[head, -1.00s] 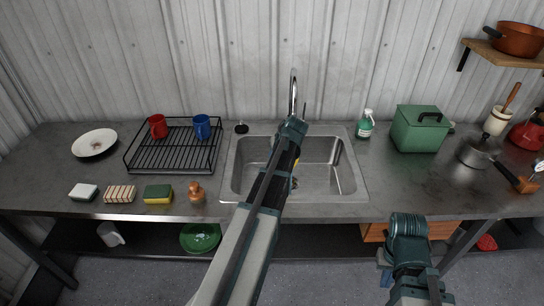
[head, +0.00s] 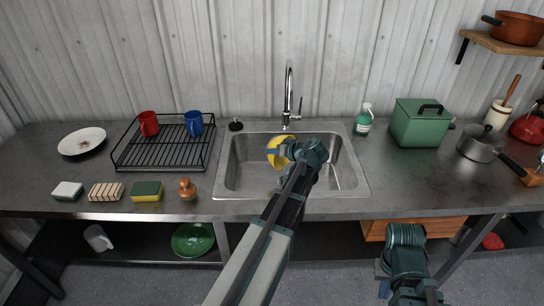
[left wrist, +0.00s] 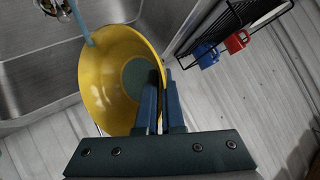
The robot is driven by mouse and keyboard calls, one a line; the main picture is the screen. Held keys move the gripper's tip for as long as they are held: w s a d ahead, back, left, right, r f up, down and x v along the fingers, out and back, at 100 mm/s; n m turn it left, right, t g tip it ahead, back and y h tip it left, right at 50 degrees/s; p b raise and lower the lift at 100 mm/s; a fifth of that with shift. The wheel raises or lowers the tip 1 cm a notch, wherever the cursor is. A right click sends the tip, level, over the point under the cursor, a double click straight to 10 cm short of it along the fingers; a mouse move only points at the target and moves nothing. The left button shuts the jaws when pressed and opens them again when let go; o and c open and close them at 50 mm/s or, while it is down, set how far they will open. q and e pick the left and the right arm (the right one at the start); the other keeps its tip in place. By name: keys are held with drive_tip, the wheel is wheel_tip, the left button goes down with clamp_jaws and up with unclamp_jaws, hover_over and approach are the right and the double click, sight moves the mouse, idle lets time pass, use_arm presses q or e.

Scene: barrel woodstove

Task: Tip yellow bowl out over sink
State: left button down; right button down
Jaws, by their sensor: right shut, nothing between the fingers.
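The yellow bowl (head: 279,152) is over the sink (head: 238,165), tilted on its side. In the left wrist view the bowl (left wrist: 105,75) shows its yellow inside and a dark greenish round patch at its bottom. My left gripper (head: 296,150) is shut on the bowl's rim; its fingers (left wrist: 160,105) pinch the wall in the left wrist view. A thin pale-blue streak runs off the bowl's rim at upper left there. My right gripper (head: 400,285) is low in front of the counter, shut and empty, its fingertips hard to make out.
The tap (head: 288,100) stands behind the sink. A black dish rack (head: 160,160) with a red mug (head: 149,123) and a blue mug (head: 193,123) is left of it. A green soap bottle (head: 363,122) and green box (head: 418,125) stand to the right.

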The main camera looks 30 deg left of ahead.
use_arm(q)
drive_tip(key=shift+d+f+y+b, duration=0.2)
drive_tip(key=shift+f+y+b, duration=0.6)
drive_tip(key=shift+b, duration=1.3)
drive_tip(key=shift+r+t+y+b, duration=0.15)
drive_tip(key=shift+t+y+b, duration=0.25)
drive_tip(key=shift+y+b, duration=0.5)
drive_tip(key=shift+d+r, duration=0.1)
